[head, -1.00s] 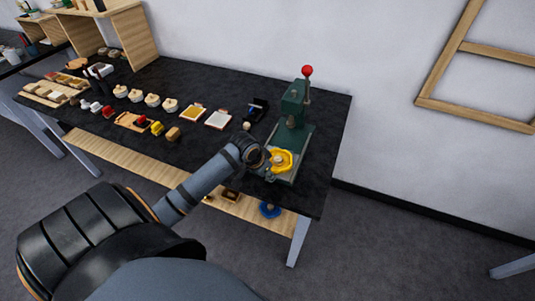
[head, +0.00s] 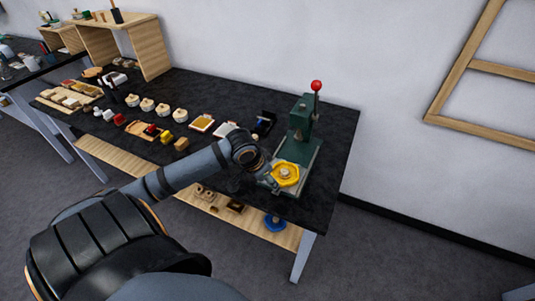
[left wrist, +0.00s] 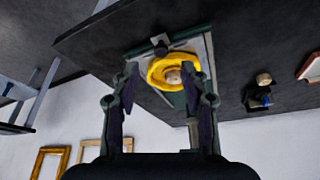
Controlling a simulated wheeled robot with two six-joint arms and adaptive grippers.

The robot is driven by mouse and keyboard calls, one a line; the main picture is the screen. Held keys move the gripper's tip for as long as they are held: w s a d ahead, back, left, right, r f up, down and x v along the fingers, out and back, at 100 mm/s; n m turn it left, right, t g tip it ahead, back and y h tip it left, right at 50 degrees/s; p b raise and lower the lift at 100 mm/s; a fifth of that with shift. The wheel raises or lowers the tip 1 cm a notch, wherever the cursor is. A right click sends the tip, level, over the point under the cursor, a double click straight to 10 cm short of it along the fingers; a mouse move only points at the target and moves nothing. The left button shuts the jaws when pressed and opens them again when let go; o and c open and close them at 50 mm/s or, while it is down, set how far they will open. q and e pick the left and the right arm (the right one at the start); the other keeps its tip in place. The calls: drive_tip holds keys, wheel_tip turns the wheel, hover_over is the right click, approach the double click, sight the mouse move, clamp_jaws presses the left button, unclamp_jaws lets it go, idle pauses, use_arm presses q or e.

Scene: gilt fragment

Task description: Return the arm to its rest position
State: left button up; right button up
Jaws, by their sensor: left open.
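My left arm comes in from the left in the head view. Its gripper (head: 268,180) is at the near left side of a yellow dish (head: 286,174) with a small pale piece in its middle. The dish is on the base of a green press (head: 300,130) with a red-knobbed lever. In the left wrist view my left gripper (left wrist: 160,95) is open, with nothing held between its fingers. The yellow dish (left wrist: 160,68) shows beyond and between the fingertips; I cannot tell the exact gap. My right gripper is not in view.
The black table (head: 335,135) holds several small pieces and trays to the left of the press. A small black stand (head: 264,122) is close by the press. A wooden shelf (head: 230,222) runs below the tabletop, with a blue object (head: 275,223) near its right end.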

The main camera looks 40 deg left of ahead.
use_arm(q)
drive_tip(key=shift+s, duration=0.1)
idle(0.5)
drive_tip(key=s+d+f+y, duration=0.1)
drive_tip(key=s+d+f, duration=0.25)
drive_tip(key=s, duration=0.25)
drive_tip(key=s+d+f, duration=0.2)
drive_tip(key=s+d, duration=0.2)
drive_tip(key=s, duration=0.2)
drive_tip(key=s+a+f+n+g, duration=0.1)
drive_tip(key=s+f, duration=0.1)
drive_tip(key=f, duration=1.2)
drive_tip(key=s+a+f+g, duration=0.1)
drive_tip(key=s+a+f, duration=0.1)
drive_tip(key=f, duration=1.2)
drive_tip(key=s+f+g, duration=0.1)
drive_tip(key=s+f, duration=1.3)
drive_tip(key=s, duration=0.3)
drive_tip(key=shift+s+a+f+y, duration=0.25)
drive_tip(key=shift+s+a+y, duration=0.05)
drive_tip(key=shift+s+a, duration=0.1)
drive_tip(key=shift+w, duration=0.1)
